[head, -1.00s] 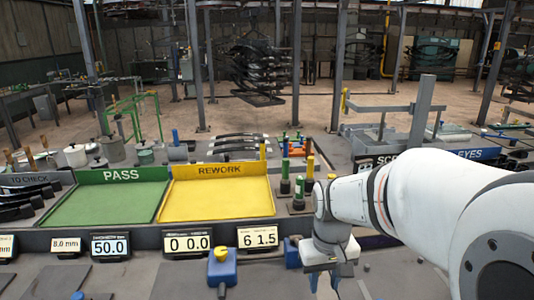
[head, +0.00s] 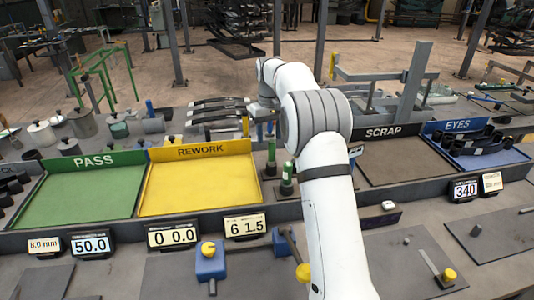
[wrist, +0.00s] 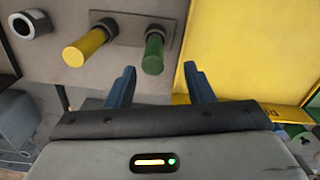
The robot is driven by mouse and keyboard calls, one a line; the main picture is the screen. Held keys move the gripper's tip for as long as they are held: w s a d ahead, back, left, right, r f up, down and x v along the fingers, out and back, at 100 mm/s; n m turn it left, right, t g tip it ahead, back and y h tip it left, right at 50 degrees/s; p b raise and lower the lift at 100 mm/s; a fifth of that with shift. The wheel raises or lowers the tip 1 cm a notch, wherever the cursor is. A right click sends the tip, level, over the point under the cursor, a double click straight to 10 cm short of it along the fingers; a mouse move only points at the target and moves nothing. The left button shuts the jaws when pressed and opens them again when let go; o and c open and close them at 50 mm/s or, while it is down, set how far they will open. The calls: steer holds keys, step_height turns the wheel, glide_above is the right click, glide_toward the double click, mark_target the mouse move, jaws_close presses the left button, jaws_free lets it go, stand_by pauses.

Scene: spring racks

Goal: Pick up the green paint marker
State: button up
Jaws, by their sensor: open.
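In the wrist view a green marker (wrist: 153,54) stands in a grey holder plate, seen steeply from above. A yellow marker (wrist: 86,47) stands to its left in the same plate. My gripper (wrist: 163,76) is open and empty; its two blue fingers reach toward the plate. The green marker shows between the fingertips, slightly beyond them and nearer the left one. In the head view green markers stand right of the yellow tray, one in front (head: 287,176) and one behind (head: 271,157).
The yellow REWORK tray (head: 200,211) lies left of the markers, its rim close to them; it also shows in the wrist view (wrist: 245,45). The SCRAP tray (head: 405,165) is right of my arm.

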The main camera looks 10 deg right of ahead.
mark_target(272, 152)
steer(key=shift+s+r, duration=0.15)
steer(key=shift+s, duration=0.1)
steer(key=shift+s+f, duration=0.1)
steer(key=shift+f, duration=0.25)
steer(key=f, duration=0.2)
steer(key=f+p, duration=0.1)
steer(key=f, duration=0.4)
steer(key=shift+w+d+f+p, duration=0.1)
steer(key=shift+w+d+p, duration=0.2)
steer(key=shift+d+p, duration=0.1)
steer(key=shift+c, duration=0.5)
steer(key=c, duration=0.9)
